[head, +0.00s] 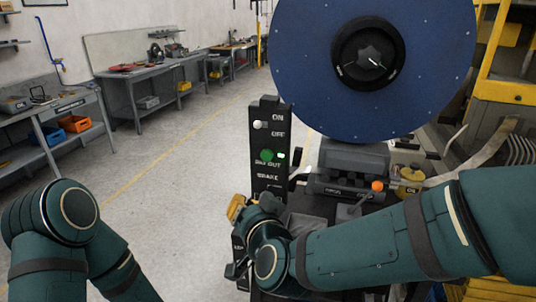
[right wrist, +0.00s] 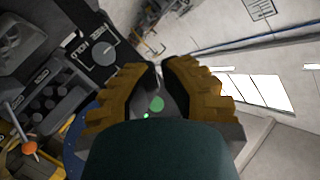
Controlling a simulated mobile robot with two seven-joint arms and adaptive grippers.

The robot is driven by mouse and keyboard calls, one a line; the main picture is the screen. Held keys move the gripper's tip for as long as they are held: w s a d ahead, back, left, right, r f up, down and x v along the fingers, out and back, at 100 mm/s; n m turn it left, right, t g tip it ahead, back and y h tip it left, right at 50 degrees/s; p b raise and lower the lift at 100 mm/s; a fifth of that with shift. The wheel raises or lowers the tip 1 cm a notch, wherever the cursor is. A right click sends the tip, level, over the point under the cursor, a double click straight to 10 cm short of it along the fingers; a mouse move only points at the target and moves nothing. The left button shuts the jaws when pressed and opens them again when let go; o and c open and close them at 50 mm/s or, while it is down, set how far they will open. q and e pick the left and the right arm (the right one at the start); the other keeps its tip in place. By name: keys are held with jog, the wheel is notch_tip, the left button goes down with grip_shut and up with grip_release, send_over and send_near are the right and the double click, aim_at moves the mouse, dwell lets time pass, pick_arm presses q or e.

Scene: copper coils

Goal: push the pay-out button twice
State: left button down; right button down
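The green pay-out button (head: 267,156) is on the front of an upright black control panel (head: 269,185), above the brake label. In the right wrist view the button (right wrist: 157,103) shows as a green disc between the finger bases. My right gripper (head: 236,209) has yellow fingers and is low in front of the panel, below the button, not touching it. In the right wrist view its fingertips (right wrist: 160,66) come close together, with nothing visible held. My left gripper is out of view.
A light toggle (head: 260,125) sits by the ON/OFF labels above the button. A large blue reel (head: 300,60) stands behind the panel. An orange-knobbed lever (head: 377,186) is to the right. Open floor (head: 185,180) lies left, with workbenches beyond.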

aim_at(267, 155)
notch_tip(267, 155, up, 6)
jog(key=s+t, duration=0.1)
jog(key=shift+s+a+m, duration=0.3)
jog(key=shift+s+a, duration=0.05)
jog(key=shift+a, duration=0.05)
jog(key=shift+w, duration=0.1)
jog(key=shift+w+d+b, duration=0.25)
jog(key=shift+w+d, duration=0.2)
jog(key=shift+w, duration=0.9)
jog(key=shift+w+d+b, duration=0.25)
jog(key=shift+w+d, duration=0.2)
jog(key=shift+w, duration=0.95)
jog(key=shift+w+d+b, duration=0.25)
jog(key=shift+w+d, duration=0.2)
jog(key=shift+w, duration=0.9)
jog(key=shift+w, duration=0.1)
jog(key=shift+w+d, duration=0.15)
jog(key=shift+w, duration=0.2)
